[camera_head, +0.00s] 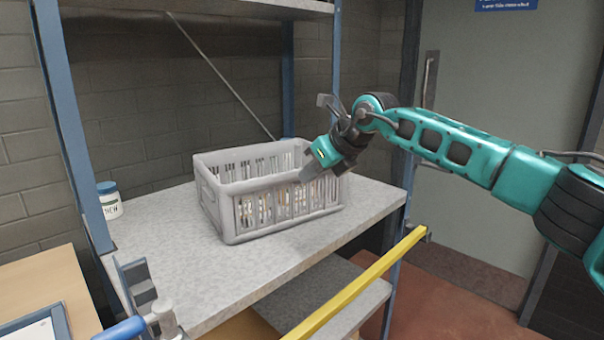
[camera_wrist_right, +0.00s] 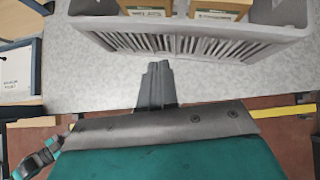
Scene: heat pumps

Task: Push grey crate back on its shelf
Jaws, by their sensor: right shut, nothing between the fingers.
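The grey crate (camera_head: 285,198) is a slatted plastic basket standing upright on the speckled grey shelf (camera_head: 260,262), set at an angle. In the right wrist view the crate (camera_wrist_right: 180,42) fills the top, with labelled cardboard boxes (camera_wrist_right: 215,10) inside. My right gripper (camera_head: 309,173) reaches in from the right, its fingertips at the crate's near right side by the rim. In the wrist view its shut fingers (camera_wrist_right: 157,80) point at the slatted wall with nothing between them; a strip of shelf shows between. Whether they touch the crate I cannot tell.
A white jar with a blue lid (camera_head: 109,200) stands left of the crate by a blue post (camera_head: 72,125). A yellow bar (camera_head: 360,282) runs in front of the shelf. Bare shelf lies in front of the crate. A brick wall (camera_head: 130,95) is behind.

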